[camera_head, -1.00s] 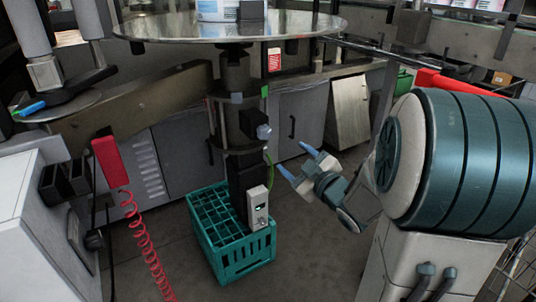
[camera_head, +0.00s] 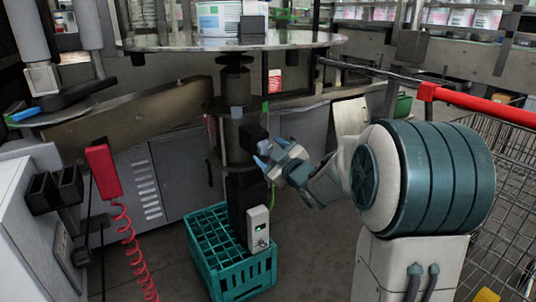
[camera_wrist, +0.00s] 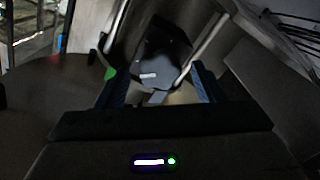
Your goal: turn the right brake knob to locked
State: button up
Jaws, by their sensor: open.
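The right brake knob is on the dark housing (camera_head: 253,137) at the right side of the post. In the head view my gripper (camera_head: 264,153) is up against this spot and hides the knob. In the wrist view my gripper (camera_wrist: 157,84) is open, one dark blue finger on each side. A dark block with a small white mark (camera_wrist: 150,75) lies ahead between the fingers. The picture is dim, so I cannot tell the knob's angle or whether the fingers touch it.
The post carries a round metal table (camera_head: 180,42) above my gripper. A teal crate (camera_head: 235,278) and a grey box with a green display (camera_head: 258,230) stand below. A red handset (camera_head: 103,170) with a coiled cord is at left, a wire cart (camera_head: 515,170) at right.

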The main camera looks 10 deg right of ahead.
jog(key=shift+w+a, duration=0.15)
jog(key=shift+w, duration=0.35)
jog(key=c, duration=1)
